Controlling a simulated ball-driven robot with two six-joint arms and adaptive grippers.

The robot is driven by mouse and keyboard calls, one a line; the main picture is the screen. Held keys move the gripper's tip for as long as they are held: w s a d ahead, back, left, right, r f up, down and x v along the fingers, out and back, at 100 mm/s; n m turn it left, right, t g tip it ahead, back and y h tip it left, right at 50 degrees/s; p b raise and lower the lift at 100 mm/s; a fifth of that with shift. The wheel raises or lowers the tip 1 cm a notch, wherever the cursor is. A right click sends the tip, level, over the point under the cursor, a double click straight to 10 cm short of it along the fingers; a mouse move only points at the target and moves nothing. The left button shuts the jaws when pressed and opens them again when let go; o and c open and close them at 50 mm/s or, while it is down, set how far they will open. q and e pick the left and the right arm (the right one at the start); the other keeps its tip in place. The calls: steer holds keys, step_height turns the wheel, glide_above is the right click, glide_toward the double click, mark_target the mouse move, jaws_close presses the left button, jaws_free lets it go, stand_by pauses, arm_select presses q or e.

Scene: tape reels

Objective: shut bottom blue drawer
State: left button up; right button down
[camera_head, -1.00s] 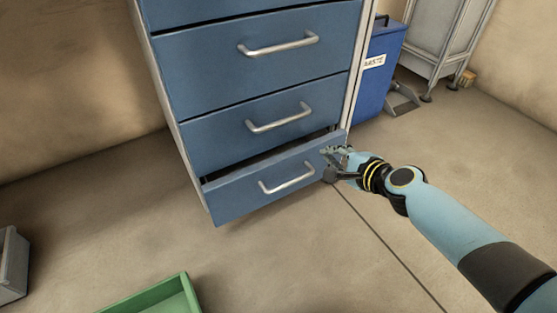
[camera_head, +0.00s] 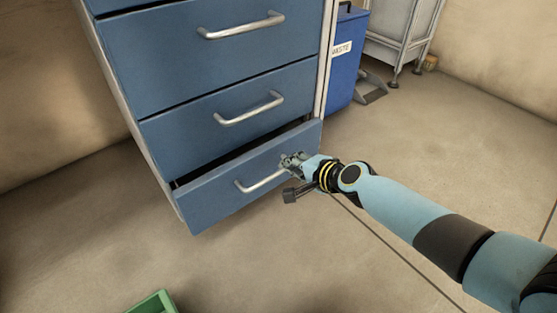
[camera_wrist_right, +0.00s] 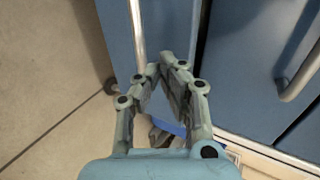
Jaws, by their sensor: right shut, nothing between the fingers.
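The bottom blue drawer (camera_head: 210,200) of the cabinet stands slightly open, with a dark gap along its top edge. Its silver bar handle (camera_head: 250,184) runs across the front. My right gripper (camera_head: 288,161) is shut and empty at the right part of this drawer front, by the right end of the handle. In the right wrist view, the closed fingertips (camera_wrist_right: 166,62) are in front of the drawer panel (camera_wrist_right: 172,22), beside its handle (camera_wrist_right: 138,38). I cannot tell whether they touch the panel. My left gripper is not in view.
The drawers above (camera_head: 190,120) look closed, with similar bar handles. A green tray (camera_head: 155,303) lies at the bottom edge.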

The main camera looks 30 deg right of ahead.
mark_target(270, 146)
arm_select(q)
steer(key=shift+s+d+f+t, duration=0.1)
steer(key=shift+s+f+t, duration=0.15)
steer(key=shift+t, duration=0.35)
arm_select(e)
steer(key=shift+w+a+f, duration=0.1)
steer(key=shift+w+a, duration=0.05)
steer(key=shift+w, duration=0.65)
steer(key=shift+w+a+f, duration=0.1)
steer(key=shift+w+a, duration=0.1)
steer(key=shift+w, duration=0.6)
steer(key=shift+w+a+f, duration=0.1)
steer(key=shift+w+a, duration=0.05)
steer(key=shift+w, duration=0.65)
steer(key=w, duration=0.2)
steer(key=w+a+b, duration=0.1)
steer(key=w, duration=0.1)
steer(key=shift+w, duration=0.25)
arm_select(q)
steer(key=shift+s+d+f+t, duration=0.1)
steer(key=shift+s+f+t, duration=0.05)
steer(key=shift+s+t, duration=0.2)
arm_select(e)
steer(key=shift+w, duration=0.3)
steer(key=shift+r, duration=0.1)
